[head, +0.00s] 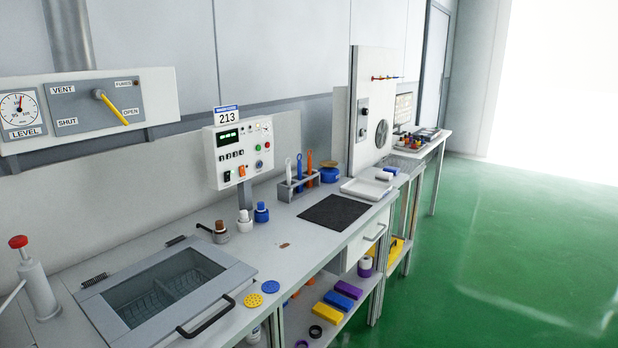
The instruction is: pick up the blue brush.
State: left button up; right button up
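A blue upright tool (299,167), which looks like the blue brush, stands in a small grey rack (284,191) towards the back of the bench. A white tool (289,170) stands to its left and an orange one (309,164) to its right in the same rack. The lower end of the blue tool is hidden by the rack, and its bristles cannot be made out. Neither of my grippers is in view.
A control box (238,153) marked 213 stands left of the rack, a blue round container (329,174) right of it. A dark mat (335,212) and white tray (366,189) lie nearby. Capped bottles (261,213) stand in front-left. Green floor (480,255) is open at right.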

aim_at(299, 188)
jog(key=u, duration=2.1)
jog(key=z, duration=1.6)
jog(key=i+l+u, duration=0.1)
jog(key=u, duration=0.65)
jog(key=l+u, duration=0.3)
jog(key=l, duration=0.25)
jog(key=l+u, duration=0.3)
jog(key=l, duration=0.25)
jog(key=i+l, duration=0.05)
